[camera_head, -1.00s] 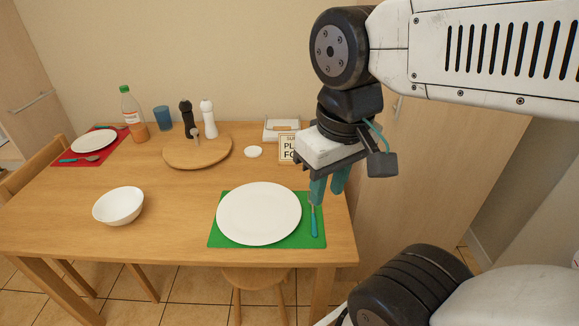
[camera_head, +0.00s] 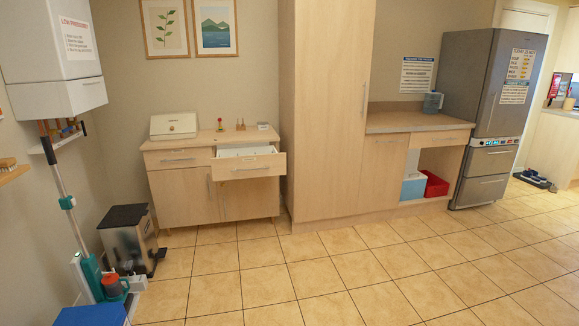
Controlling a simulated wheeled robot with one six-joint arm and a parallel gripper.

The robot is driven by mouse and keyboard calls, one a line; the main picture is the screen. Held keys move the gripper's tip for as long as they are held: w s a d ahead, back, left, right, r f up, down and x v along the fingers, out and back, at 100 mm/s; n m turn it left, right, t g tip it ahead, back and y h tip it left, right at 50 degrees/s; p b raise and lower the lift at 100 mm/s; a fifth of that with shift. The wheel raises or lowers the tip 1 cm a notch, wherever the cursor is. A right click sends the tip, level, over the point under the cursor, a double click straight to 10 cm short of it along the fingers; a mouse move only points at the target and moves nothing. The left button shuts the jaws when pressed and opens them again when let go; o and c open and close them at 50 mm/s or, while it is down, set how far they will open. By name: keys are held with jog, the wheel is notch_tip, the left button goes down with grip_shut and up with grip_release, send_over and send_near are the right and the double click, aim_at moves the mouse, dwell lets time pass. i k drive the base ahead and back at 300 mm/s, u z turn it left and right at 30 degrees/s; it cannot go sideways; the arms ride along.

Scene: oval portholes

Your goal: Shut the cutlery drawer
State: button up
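One drawer (camera_head: 250,168) of the low light-wood cabinet (camera_head: 184,198) stands pulled open, on the cabinet's right side. Its front panel juts out and a white interior shows above it. Whether it holds cutlery is too small to tell. The drawer beside it on the left (camera_head: 180,159) is closed. My gripper and arm are not in view.
A steel pedal bin (camera_head: 128,240) stands left of the cabinet, with a broom and cleaning things at the far left. A tall cupboard (camera_head: 325,110) adjoins on the right, then a counter and a grey fridge (camera_head: 490,110). The tiled floor (camera_head: 300,270) in front is clear.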

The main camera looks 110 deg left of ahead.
aim_at(230, 164)
jog(key=u, duration=3.9)
jog(key=i, duration=3.45)
jog(key=z, duration=0.25)
